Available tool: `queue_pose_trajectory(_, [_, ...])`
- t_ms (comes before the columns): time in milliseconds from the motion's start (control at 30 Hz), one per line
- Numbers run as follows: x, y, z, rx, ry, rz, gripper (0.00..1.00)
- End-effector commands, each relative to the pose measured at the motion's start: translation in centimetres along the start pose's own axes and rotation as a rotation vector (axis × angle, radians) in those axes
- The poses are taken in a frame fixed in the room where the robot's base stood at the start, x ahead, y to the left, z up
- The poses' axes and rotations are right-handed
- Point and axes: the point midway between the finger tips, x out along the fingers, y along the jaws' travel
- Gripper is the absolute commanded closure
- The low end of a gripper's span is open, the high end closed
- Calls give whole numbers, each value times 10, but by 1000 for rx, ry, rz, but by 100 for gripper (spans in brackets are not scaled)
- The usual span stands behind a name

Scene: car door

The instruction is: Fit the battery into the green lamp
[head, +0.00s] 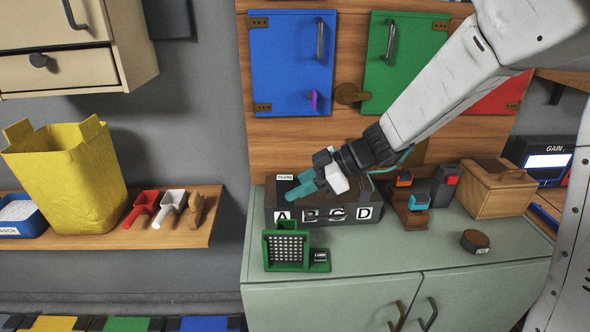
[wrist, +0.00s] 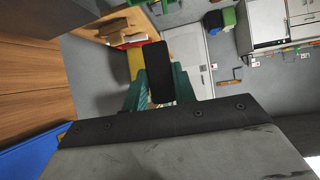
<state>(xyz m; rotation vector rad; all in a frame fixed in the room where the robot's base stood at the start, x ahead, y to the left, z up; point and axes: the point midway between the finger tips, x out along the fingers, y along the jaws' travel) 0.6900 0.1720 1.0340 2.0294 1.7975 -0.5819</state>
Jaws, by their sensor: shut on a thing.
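The green lamp (head: 286,250) stands on the front left of the pale green cabinet top, its dotted panel facing forward. A small green side part (head: 320,258) with a dark, labelled top adjoins it on the right. My gripper (head: 300,187) is shut on a dark block, apparently the battery (head: 284,184), with a white label at its top. The block also shows black between the teal fingers in the wrist view (wrist: 158,70). My gripper is above the left end of a dark box (head: 330,215) lettered A to D, behind the lamp. Whether block and box touch is unclear.
A wooden stand (head: 408,216) with several small coloured blocks is right of the lettered box. A wooden box (head: 495,190) and a round dark piece (head: 475,240) lie farther right. The cabinet top (head: 400,258) is clear right of the lamp. Coloured doors (head: 290,65) stand behind.

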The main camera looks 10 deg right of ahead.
Motion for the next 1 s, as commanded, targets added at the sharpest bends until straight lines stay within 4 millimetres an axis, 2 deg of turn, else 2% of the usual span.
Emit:
queue_pose_trajectory(533, [2, 0, 4, 2, 10, 0, 100])
queue_pose_trajectory(1000, [24, 0, 39, 4, 10, 0, 100])
